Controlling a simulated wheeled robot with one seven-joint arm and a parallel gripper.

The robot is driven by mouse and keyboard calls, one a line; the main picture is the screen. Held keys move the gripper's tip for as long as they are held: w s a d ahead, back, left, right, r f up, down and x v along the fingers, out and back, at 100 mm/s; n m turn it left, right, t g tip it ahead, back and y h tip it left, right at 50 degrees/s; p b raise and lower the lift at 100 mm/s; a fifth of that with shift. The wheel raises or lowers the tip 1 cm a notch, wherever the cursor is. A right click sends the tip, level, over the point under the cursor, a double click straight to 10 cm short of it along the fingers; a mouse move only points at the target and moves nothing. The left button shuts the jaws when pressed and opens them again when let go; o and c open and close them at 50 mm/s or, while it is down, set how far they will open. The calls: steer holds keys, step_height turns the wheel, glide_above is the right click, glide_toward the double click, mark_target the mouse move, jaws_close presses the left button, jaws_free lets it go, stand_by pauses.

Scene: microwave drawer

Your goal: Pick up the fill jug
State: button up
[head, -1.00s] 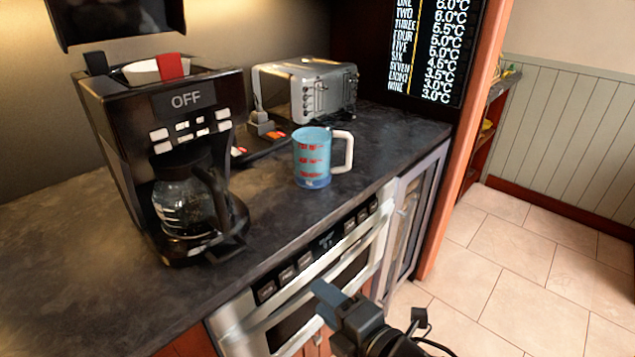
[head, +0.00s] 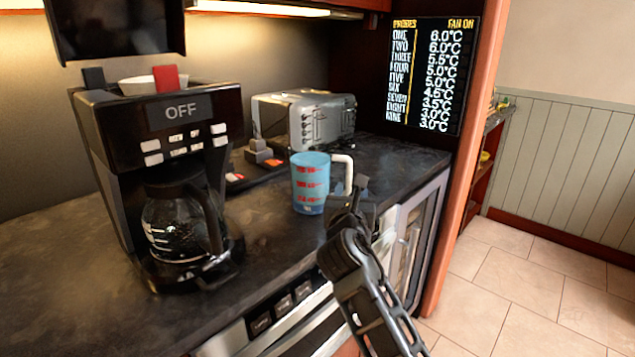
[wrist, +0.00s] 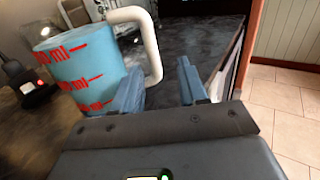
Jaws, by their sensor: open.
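The fill jug (head: 310,184) is a light blue cup with red markings and a white handle. It stands upright on the dark counter, right of the coffee maker. My gripper (head: 352,194) is at the counter's front edge, just right of and in front of the jug, and partly covers its handle in the head view. In the wrist view the jug (wrist: 80,65) is at upper left, with its white handle (wrist: 147,42) reaching right. My gripper (wrist: 161,83) is open there, its blue-grey fingers apart.
A black coffee maker (head: 160,130) with a glass carafe (head: 175,225) stands on the left. A silver toaster (head: 305,118) is behind the jug. A dark tray with small blocks (head: 258,153) lies between. The counter (head: 80,260) has bare room in front left; a temperature display is at right.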

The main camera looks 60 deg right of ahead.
mark_target(348, 183)
steer(key=x, duration=0.5)
steer(key=shift+w+d+f, duration=0.15)
steer(key=shift+w+d, duration=0.05)
steer(key=shift+w, duration=0.35)
jaws_close()
stand_by(0.9)
steer(key=shift+r, duration=0.2)
